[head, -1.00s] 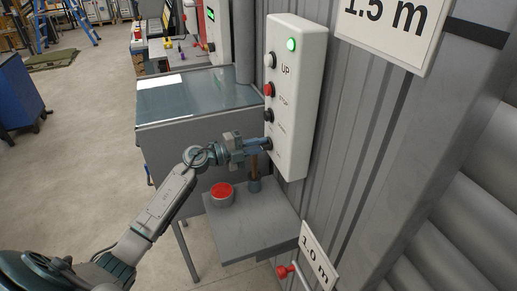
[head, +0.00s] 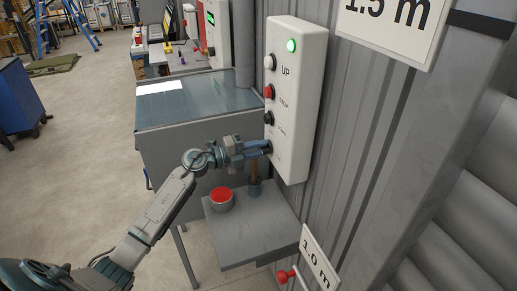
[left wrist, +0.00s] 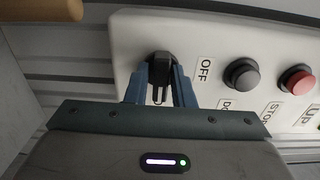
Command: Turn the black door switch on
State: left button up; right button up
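The black door switch (left wrist: 160,66) is a knob at the lower end of a white control box (head: 298,100) on the wall. An OFF label (left wrist: 206,69) is beside it in the left wrist view. My left gripper (head: 265,149) is at this switch in the head view, covering most of it. In the left wrist view the blue fingers (left wrist: 160,85) stand on either side of the knob and appear closed against it. A green lamp (head: 291,46) glows at the top of the box. My right gripper is not in view.
The box also has a white UP button (head: 270,62), a red STOP button (head: 269,91) and a black button (head: 269,118). Below is a grey shelf (head: 240,240) with a red-topped round object (head: 221,197) and a wooden-handled tool (head: 254,175). A grey glass-topped cabinet (head: 195,100) stands behind.

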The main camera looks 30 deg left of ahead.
pick_arm(q)
jog(key=shift+o, duration=1.1)
jog(key=b+v, duration=0.4)
jog(key=v, duration=0.6)
jog(key=shift+s+a+b, duration=0.25)
jog(key=shift+s+b, duration=0.05)
jog(key=shift+s, duration=0.05)
